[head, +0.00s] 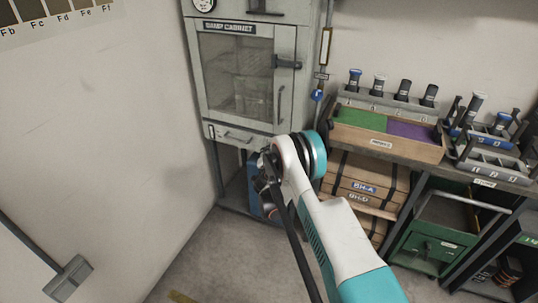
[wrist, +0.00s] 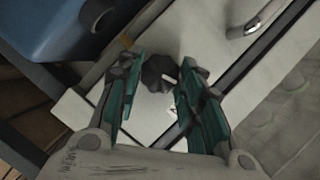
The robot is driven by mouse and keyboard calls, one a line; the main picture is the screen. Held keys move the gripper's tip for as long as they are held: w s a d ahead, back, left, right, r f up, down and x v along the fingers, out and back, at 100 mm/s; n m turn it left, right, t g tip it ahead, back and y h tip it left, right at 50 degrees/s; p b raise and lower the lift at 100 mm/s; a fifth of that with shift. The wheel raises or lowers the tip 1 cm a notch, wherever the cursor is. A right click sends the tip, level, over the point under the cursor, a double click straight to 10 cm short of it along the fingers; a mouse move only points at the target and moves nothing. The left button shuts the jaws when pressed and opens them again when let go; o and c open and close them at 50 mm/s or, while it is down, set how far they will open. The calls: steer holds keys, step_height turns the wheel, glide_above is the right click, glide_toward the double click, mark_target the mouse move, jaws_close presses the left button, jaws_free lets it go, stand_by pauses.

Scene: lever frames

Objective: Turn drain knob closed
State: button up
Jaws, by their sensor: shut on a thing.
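The drain knob (wrist: 157,70) is a small dark lobed knob with a white mark, on a pale panel in the wrist view. My gripper (wrist: 160,85) has its two teal-padded fingers on either side of the knob and is shut on it. My arm and gripper hide the knob there.
A blue container (wrist: 50,25) is close by in the wrist view. Wooden crates (head: 365,172) and a bench with a green and purple tray (head: 385,146) stand to the right. The floor in front is clear.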

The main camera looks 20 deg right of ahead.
stand_by(0.4)
steer(key=o, duration=1.1)
steer(key=shift+c, duration=0.2)
steer(key=v, duration=0.7)
steer(key=shift+s, duration=0.25)
steer(key=shift+f, duration=0.1)
